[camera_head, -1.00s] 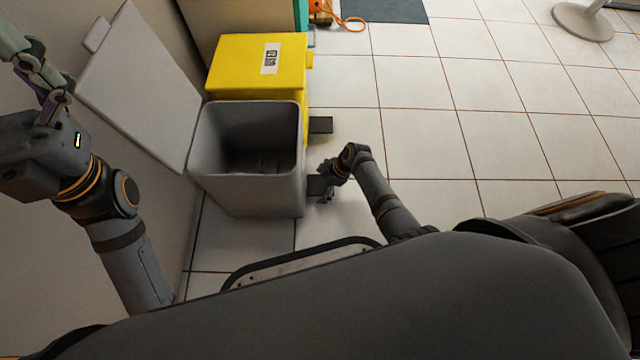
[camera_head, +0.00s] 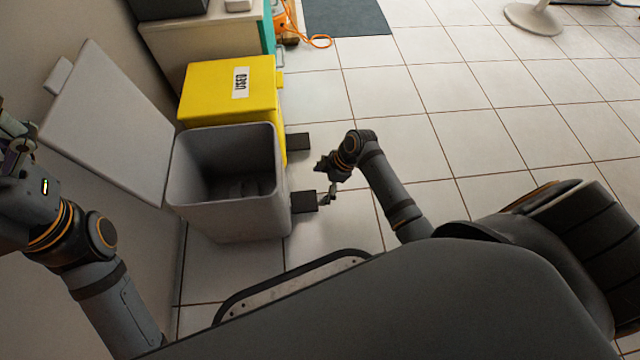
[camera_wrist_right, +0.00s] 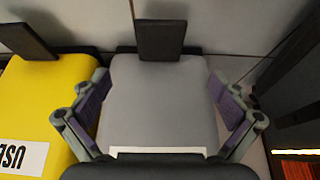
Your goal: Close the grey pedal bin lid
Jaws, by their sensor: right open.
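The grey pedal bin (camera_head: 240,215) stands open on the floor. Its flat grey lid (camera_head: 110,125) is swung back to the left and leans near the wall. A dark pedal (camera_head: 303,202) sticks out at the bin's right side. My right gripper (camera_head: 324,184) is low beside this pedal, open and empty. In the right wrist view, the open fingers of the right gripper (camera_wrist_right: 160,82) frame the bin's grey side (camera_wrist_right: 158,110) and the pedal (camera_wrist_right: 161,40) shows beyond.
A closed yellow bin (camera_head: 225,92) marked USED stands directly behind the grey bin, with its own dark pedal (camera_head: 297,142). A cabinet (camera_head: 200,45) stands behind it. The wall runs close on the left.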

